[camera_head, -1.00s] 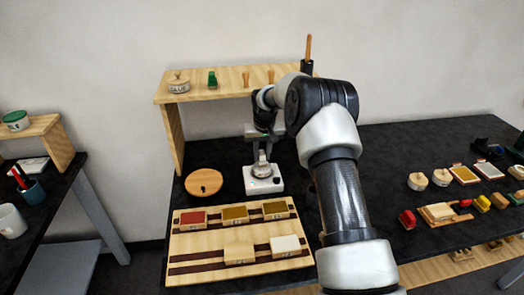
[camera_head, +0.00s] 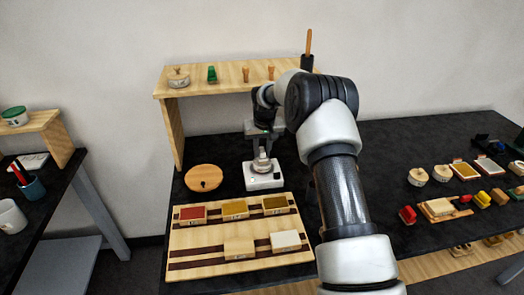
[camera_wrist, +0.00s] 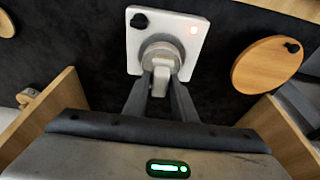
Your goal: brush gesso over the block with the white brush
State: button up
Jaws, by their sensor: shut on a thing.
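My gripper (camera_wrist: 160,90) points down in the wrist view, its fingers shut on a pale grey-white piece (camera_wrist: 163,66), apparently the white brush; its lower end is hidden. This piece is over a round grey pot (camera_wrist: 160,52) on a white square warmer (camera_wrist: 193,52) with a lit orange light and a dark knob. The head view shows the warmer (camera_head: 264,183) behind the wooden board (camera_head: 205,243). On the board's front row are a plain wooden block (camera_head: 239,247) and a white-topped block (camera_head: 286,240); I cannot tell which is the task's block.
A wooden lid (camera_head: 204,178) with a dark knob lies left of the warmer. A wooden shelf (camera_head: 172,130) stands behind. Red and ochre blocks (camera_head: 191,213) fill the board's back row. Tools and blocks (camera_head: 440,207) crowd the table's right side.

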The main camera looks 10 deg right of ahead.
aim_at(262, 149)
jog(key=shift+f+b, duration=0.4)
jog(key=shift+f, duration=0.15)
dwell(1.4)
jog(key=shift+r, duration=0.15)
jog(key=shift+r+p, duration=1.7)
jog(key=shift+r, duration=1.75)
